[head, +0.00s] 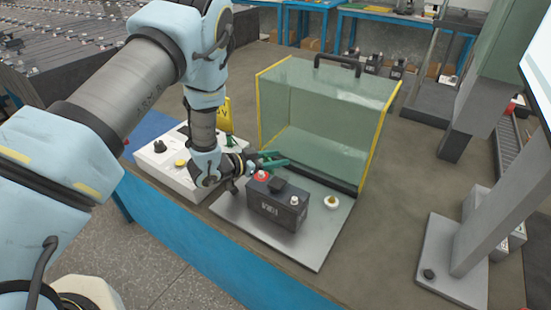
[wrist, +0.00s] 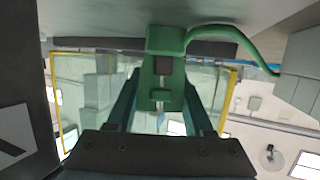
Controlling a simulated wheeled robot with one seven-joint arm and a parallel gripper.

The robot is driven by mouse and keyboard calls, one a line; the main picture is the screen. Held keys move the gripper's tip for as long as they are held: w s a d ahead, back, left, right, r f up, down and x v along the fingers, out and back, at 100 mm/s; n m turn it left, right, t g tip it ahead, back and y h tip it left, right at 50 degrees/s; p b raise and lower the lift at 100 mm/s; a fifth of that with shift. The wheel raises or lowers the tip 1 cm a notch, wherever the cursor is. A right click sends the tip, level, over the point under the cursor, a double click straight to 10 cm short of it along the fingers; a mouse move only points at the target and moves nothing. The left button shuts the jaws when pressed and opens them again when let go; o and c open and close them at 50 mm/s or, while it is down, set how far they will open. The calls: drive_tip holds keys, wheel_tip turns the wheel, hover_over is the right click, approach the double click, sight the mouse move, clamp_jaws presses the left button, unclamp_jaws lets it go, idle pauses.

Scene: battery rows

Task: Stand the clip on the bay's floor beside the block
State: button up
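The black block (head: 277,203), a battery with a red-capped terminal and a pale terminal, stands on the grey plate that is the bay's floor (head: 320,240). My gripper (head: 275,158) is just behind the block's left end, above the floor, its fingers pointing towards the clear guard. In the wrist view my gripper (wrist: 162,92) has the green clip (wrist: 165,40) between its fingers, with a green cable curving off to the right. The clip is hard to make out in the head view. A dark surface (wrist: 25,100) at the wrist view's left edge looks like the block.
A clear guard (head: 325,110) with yellow edges and a black handle stands behind the block. A white console (head: 180,165) with knobs is at left. The plate's front right is clear. A grey stand (head: 465,255) is farther right.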

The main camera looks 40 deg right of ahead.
drive_tip(key=shift+o, duration=1.1)
drive_tip(key=shift+r+p, duration=0.35)
drive_tip(key=shift+p, duration=0.05)
drive_tip(key=shift+r+p, duration=0.45)
drive_tip(key=shift+r, duration=0.1)
drive_tip(key=b+v, duration=0.1)
drive_tip(key=v, duration=0.2)
drive_tip(key=b+v, duration=0.2)
drive_tip(key=v, duration=0.2)
drive_tip(key=b+v, duration=0.1)
drive_tip(key=v, duration=0.3)
drive_tip(key=shift+f, duration=0.4)
drive_tip(key=shift+a+r, duration=0.2)
drive_tip(key=shift+a, duration=0.3)
